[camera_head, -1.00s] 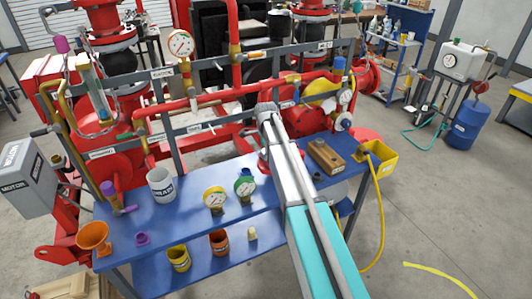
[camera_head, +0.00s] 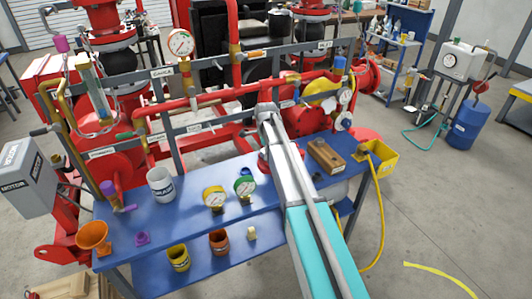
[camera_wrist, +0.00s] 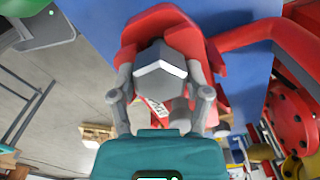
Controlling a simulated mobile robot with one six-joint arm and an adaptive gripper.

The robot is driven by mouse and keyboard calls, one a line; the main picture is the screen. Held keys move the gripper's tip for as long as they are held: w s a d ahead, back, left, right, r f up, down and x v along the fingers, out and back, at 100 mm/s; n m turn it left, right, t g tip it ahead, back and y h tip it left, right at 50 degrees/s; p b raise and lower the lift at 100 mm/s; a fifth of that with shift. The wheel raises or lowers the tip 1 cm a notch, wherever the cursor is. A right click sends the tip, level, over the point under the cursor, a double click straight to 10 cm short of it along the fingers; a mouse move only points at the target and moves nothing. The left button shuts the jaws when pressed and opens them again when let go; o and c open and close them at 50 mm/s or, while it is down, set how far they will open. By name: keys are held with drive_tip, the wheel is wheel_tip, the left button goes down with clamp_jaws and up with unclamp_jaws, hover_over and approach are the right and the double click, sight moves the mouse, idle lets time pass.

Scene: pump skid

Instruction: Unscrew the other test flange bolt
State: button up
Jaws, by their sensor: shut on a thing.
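In the wrist view, a grey hex bolt head (camera_wrist: 160,68) sits between the two fingers of my gripper (camera_wrist: 162,100). The fingers are closed against its sides. A red flange part (camera_wrist: 160,22) lies right behind the bolt, with a small white label partly showing below the head. The bolt's shank is mostly hidden, so I cannot tell how far it is threaded in. In the head view, my arm hides the gripper and bolt; a little red of the flange (camera_head: 263,163) shows beside the arm above the blue bench.
Red pipes and grey rails stand behind.

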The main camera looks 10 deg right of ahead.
drive_tip(key=c, duration=0.5)
drive_tip(key=shift+n, duration=1.9)
drive_tip(key=n, duration=0.3)
drive_tip(key=shift+n, duration=0.3)
drive_tip(key=n, duration=0.3)
drive_tip(key=shift+n, duration=2.2)
drive_tip(key=o, duration=1.2)
drive_tip(key=shift+m, duration=0.4)
